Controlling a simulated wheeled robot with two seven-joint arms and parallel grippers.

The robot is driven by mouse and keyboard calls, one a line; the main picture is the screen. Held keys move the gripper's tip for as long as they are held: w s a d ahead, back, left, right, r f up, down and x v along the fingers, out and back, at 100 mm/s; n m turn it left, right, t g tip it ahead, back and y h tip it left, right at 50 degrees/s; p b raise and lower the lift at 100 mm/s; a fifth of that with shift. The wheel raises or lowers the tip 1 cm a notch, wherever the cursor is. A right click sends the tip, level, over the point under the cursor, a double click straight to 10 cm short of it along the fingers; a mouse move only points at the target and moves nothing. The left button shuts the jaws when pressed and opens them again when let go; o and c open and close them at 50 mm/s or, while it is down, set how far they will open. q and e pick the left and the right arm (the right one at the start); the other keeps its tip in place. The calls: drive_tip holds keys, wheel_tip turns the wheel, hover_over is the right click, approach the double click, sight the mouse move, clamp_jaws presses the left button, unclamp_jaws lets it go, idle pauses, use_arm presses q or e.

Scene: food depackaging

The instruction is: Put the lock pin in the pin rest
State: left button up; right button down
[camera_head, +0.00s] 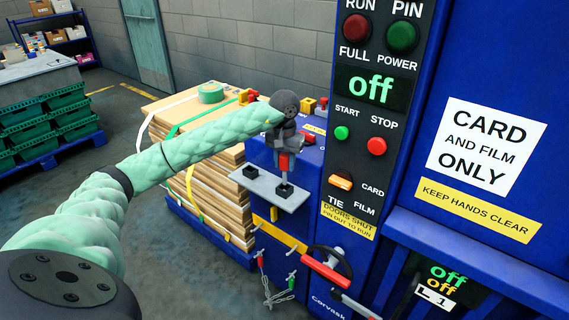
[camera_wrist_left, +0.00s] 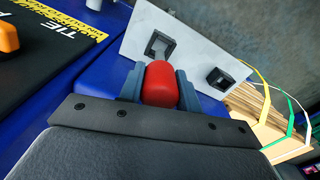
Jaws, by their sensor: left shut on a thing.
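The lock pin (camera_head: 284,164) has a red grip and a grey shank and stands upright. My left gripper (camera_head: 287,150) is shut on its red grip, which also shows between the fingers in the left wrist view (camera_wrist_left: 160,84). The pin rest is a light grey plate (camera_head: 266,187) on the blue machine's side, with two black sockets. The shank reaches down to the right-hand socket (camera_head: 285,191); I cannot tell whether its tip is inside or just above. The other socket (camera_head: 250,170) is empty. The plate also shows in the left wrist view (camera_wrist_left: 192,50). My right gripper is out of view.
The control panel (camera_head: 365,100) stands close to the right of the gripper, its display reading "off". Stacked card (camera_head: 215,185) on a blue pallet is behind my left arm. Below the plate are a yellow bar (camera_head: 280,235), a hanging chain (camera_head: 275,296) and a red-handled lever (camera_head: 325,271).

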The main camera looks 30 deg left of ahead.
sight(285, 172)
use_arm(q)
drive_tip(key=shift+b, duration=0.95)
idle(1.3)
drive_tip(key=shift+f+b, duration=1.9)
drive_tip(key=shift+f, duration=0.2)
drive_tip(key=o, duration=1.1)
drive_tip(key=shift+r, duration=0.1)
drive_tip(key=shift+r+b, duration=0.3)
drive_tip(key=shift+r, duration=0.3)
drive_tip(key=shift+r+b, duration=0.85)
drive_tip(key=shift+r, duration=2.4)
